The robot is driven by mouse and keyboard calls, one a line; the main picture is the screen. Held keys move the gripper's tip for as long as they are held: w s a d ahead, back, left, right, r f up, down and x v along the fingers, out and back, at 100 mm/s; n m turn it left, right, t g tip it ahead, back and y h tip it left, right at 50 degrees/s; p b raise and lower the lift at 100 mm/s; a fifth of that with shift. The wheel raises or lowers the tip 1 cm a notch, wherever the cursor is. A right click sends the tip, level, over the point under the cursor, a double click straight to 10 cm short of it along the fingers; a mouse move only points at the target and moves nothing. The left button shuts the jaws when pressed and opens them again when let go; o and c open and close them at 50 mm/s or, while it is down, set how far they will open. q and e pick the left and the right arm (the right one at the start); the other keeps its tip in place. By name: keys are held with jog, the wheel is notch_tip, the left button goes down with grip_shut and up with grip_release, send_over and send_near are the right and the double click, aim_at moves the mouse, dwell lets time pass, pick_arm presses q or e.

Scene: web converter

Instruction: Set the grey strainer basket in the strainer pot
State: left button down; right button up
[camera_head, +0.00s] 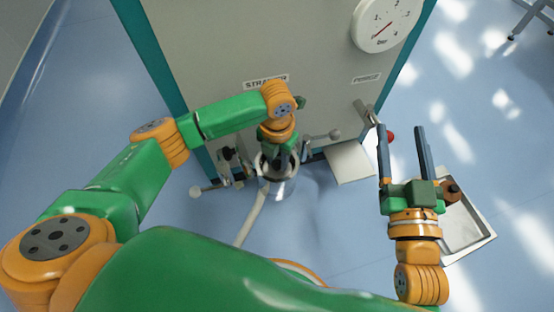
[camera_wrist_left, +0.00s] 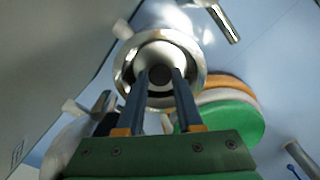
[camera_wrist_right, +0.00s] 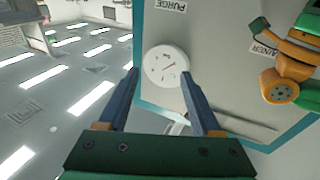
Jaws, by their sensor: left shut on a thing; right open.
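The strainer pot (camera_head: 280,188) is a shiny metal cylinder low at the front of the machine, under the STRAINER label. Its open round rim (camera_wrist_left: 201,64) fills the middle of the left wrist view. My left gripper (camera_head: 284,154) points down at the pot's mouth. Its fingers (camera_wrist_left: 161,75) are shut on the grey strainer basket (camera_wrist_left: 160,52), seen as a pale grey ring with a dark centre inside the rim's outline. How deep the basket sits is hidden by the fingers. My right gripper (camera_head: 400,130) is open and empty, to the right, away from the pot.
The grey cabinet (camera_head: 220,60) with a white dial gauge (camera_head: 386,22) stands behind the pot. Handled clamps (camera_head: 322,136) flank the pot. A metal tray (camera_head: 476,240) lies on the floor at right, beneath my right arm. The blue floor in front is mostly clear.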

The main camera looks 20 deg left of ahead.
pick_arm(q)
jog(key=shift+f, duration=0.1)
pick_arm(e)
jog(key=shift+s+a+r+t, duration=0.15)
jog(key=shift+r+t, duration=0.35)
jog(key=shift+r, duration=0.3)
pick_arm(q)
jog(key=shift+f, duration=0.1)
jog(key=c, duration=0.6)
grip_release()
jog(key=shift+o, duration=0.2)
pick_arm(e)
jog(key=shift+r, duration=0.1)
